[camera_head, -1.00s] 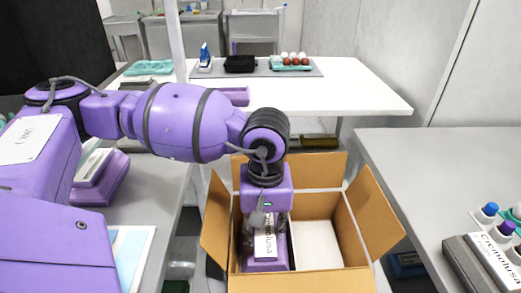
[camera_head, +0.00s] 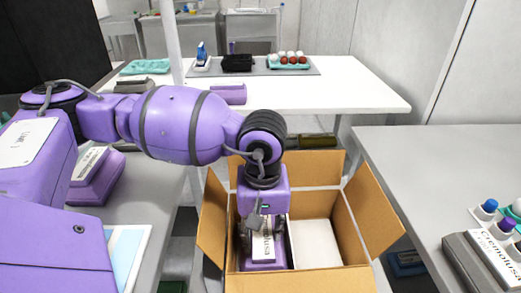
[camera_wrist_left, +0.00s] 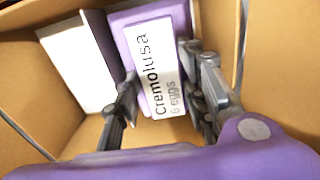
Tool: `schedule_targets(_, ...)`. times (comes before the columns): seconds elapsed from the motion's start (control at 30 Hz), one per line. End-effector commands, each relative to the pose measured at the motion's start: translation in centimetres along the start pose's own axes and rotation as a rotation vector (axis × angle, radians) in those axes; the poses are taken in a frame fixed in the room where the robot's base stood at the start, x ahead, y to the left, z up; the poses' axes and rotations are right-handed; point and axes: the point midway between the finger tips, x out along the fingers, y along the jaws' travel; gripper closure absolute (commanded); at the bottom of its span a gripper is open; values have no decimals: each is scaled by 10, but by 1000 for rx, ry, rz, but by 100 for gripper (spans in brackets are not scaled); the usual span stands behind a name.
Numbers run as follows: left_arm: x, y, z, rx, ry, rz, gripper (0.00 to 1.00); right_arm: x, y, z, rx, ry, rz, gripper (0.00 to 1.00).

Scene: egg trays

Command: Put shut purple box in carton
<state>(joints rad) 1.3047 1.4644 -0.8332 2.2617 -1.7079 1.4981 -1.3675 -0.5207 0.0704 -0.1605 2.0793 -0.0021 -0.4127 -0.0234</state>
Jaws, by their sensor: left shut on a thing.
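The open cardboard carton (camera_head: 217,218) stands between the tables with its flaps spread. My left gripper (camera_head: 262,222) reaches down into it and is shut on a purple box (camera_head: 264,265) with a white "Cremolusa" label. The box is inside the carton, at its left side. In the left wrist view the gripper (camera_wrist_left: 160,98) has one finger on each side of the purple box (camera_wrist_left: 128,50). Whether the box touches the carton floor is hard to tell. A white box (camera_head: 315,245) lies beside it in the carton. My right gripper is not in view.
Another purple box (camera_head: 100,178) sits on the left table, partly behind my arm. A white table behind holds a tray of eggs (camera_head: 289,62).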

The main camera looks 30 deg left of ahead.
Motion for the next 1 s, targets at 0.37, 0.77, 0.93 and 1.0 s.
schedule_targets(0.37, 0, 0, 0, 0, 1, 1, 39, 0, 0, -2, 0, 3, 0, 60)
schedule_targets(0.77, -32, 1, -1, 0, 5, 4, 39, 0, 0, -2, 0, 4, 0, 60)
schedule_targets(0.93, -70, 1, -1, 1, 5, 5, 39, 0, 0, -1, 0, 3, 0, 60)
schedule_targets(1.0, -84, 1, -1, 1, 5, 5, 39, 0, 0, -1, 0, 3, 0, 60)
